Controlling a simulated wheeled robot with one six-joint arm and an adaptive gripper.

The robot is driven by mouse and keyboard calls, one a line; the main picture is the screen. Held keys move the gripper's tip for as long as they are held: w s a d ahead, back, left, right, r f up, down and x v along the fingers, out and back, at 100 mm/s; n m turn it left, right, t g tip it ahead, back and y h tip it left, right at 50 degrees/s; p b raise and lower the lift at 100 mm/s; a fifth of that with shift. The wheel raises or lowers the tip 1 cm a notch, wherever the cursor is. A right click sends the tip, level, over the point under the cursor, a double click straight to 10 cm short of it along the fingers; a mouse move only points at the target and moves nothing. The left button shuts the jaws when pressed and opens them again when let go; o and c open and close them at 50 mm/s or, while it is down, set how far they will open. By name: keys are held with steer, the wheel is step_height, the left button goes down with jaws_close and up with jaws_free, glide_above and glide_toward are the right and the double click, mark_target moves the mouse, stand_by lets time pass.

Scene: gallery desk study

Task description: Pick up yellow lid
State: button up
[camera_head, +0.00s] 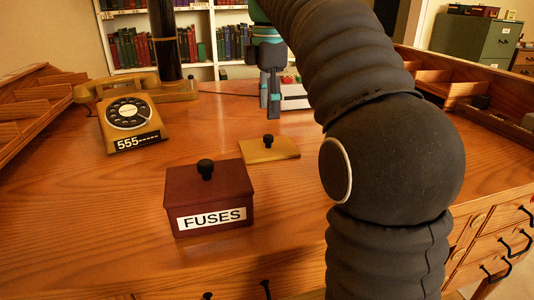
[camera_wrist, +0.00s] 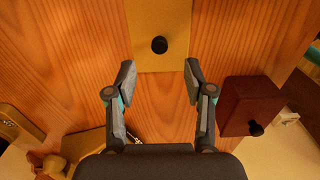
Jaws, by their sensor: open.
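The yellow lid (camera_head: 258,152) is a flat plate with a black knob (camera_head: 268,141), lying on the wooden desk behind and to the right of the dark red FUSES box. In the wrist view the lid (camera_wrist: 150,20) is at the top centre, its knob (camera_wrist: 159,45) just beyond the gap between my fingertips. My gripper (camera_head: 270,105) is open and empty, pointing down; in the head view it appears behind the lid, above the desk. In the wrist view both fingers of my gripper (camera_wrist: 159,72) are spread apart, not touching the lid.
The dark red FUSES box (camera_head: 208,190) with a black knob stands at the front. A yellow rotary phone (camera_head: 128,115) sits to the left. A black post (camera_head: 165,45) rises at the back. Wooden trays (camera_head: 35,100) line the left edge. Desk between box and phone is clear.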

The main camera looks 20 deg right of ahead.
mark_target(269, 136)
steer(key=shift+a+f+b, duration=0.15)
steer(key=shift+f+b, duration=1.05)
steer(key=shift+f, duration=2.7)
jaws_close()
